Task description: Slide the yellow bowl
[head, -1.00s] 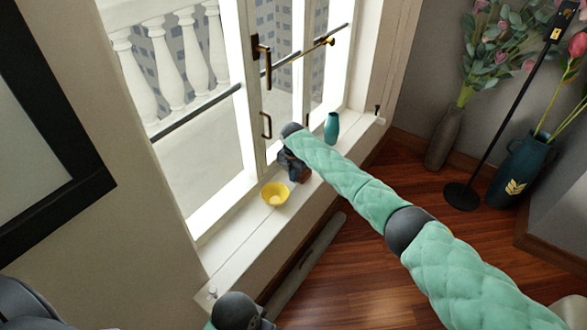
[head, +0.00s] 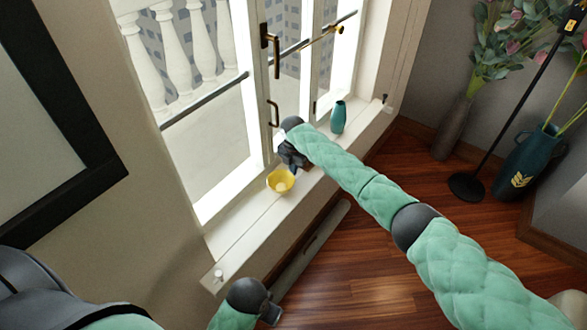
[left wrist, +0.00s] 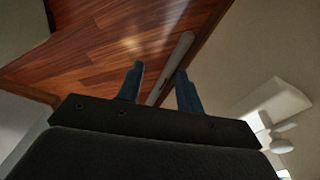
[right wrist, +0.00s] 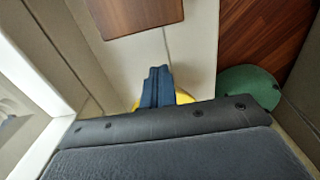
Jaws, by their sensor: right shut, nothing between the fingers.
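The yellow bowl (head: 282,183) sits upright on the white window sill (head: 243,224) in the head view. My right gripper (head: 294,170) reaches down at the bowl's far edge. Its fingers are shut and empty; whether they touch the bowl I cannot tell. In the right wrist view the closed fingers (right wrist: 157,80) cover most of the bowl, and only yellow slivers of the bowl (right wrist: 184,97) show beside them. My left gripper (head: 270,311) is low in front of the sill, away from the bowl. Its fingers are apart and empty in the left wrist view (left wrist: 160,80).
A teal vase (head: 338,117) stands on the sill to the right of the bowl. The window handle (head: 273,113) and frame are behind my right wrist. The sill left of the bowl is clear. Flower vases (head: 520,165) and a black lamp base (head: 466,186) stand on the floor at right.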

